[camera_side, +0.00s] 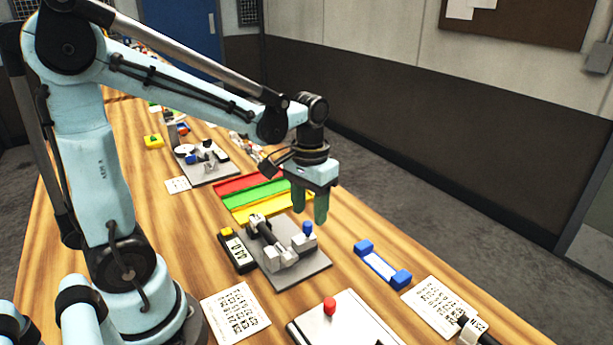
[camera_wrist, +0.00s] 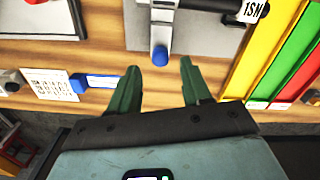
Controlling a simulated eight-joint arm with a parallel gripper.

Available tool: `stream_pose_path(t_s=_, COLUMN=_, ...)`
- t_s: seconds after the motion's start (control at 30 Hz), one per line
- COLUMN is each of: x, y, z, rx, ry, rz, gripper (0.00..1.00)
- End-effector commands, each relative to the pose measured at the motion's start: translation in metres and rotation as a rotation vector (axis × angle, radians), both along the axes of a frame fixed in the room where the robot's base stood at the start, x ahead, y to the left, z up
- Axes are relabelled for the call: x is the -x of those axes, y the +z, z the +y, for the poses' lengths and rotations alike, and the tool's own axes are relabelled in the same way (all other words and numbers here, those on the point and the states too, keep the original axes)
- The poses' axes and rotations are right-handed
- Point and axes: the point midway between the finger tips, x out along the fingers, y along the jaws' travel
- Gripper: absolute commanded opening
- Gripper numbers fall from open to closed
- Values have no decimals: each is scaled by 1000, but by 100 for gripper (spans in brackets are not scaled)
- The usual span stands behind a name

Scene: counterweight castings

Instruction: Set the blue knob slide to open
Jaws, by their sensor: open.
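The blue knob (camera_side: 307,227) stands on a grey slide block on a grey fixture plate (camera_side: 304,279) in the side view. In the wrist view the blue knob (camera_wrist: 160,57) is at the end of a light slide bar (camera_wrist: 162,22), just beyond the fingertips and centred between them. My gripper (camera_side: 310,220) points down above the fixture, at its far edge near the knob. Its two green fingers are apart and empty, as the wrist view also shows (camera_wrist: 160,66). I cannot tell any open or closed marking for the slide.
Red, green and yellow trays (camera_side: 262,191) lie behind the fixture. A black box with a yellow button (camera_side: 235,251) is at its left. A blue-ended bar (camera_side: 382,265) lies to the right. A box with a red button (camera_side: 329,306) and printed sheets (camera_side: 236,313) are in front.

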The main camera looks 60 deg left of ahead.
Motion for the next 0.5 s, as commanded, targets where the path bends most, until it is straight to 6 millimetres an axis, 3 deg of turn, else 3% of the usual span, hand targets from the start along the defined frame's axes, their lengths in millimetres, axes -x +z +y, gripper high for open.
stream_pose_path(t_s=0.5, x=0, y=73, z=0, rx=0, ry=0, rz=-1, gripper=48)
